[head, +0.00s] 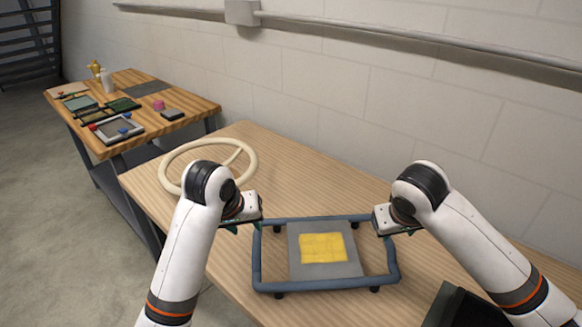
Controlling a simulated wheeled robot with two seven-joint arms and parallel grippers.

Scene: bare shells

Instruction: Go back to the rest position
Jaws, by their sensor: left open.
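My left gripper (246,226) is open, beside the upper left corner of a blue-grey tubular frame (327,289). Its fingertips are partly hidden behind its own body. My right gripper (396,231) is at the frame's upper right corner. Its fingers are mostly hidden, so I cannot tell whether it is open or touches the frame. The frame lies on the wooden table (228,283) on small dark feet. A grey plate (293,255) with a yellow square (323,248) sits inside the frame.
A cream ring (167,167) lies on the table, partly behind my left arm. A dark box (465,308) is at the lower right. A second table (190,104) at the far left holds several small items. A white block wall (345,85) runs behind the tables.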

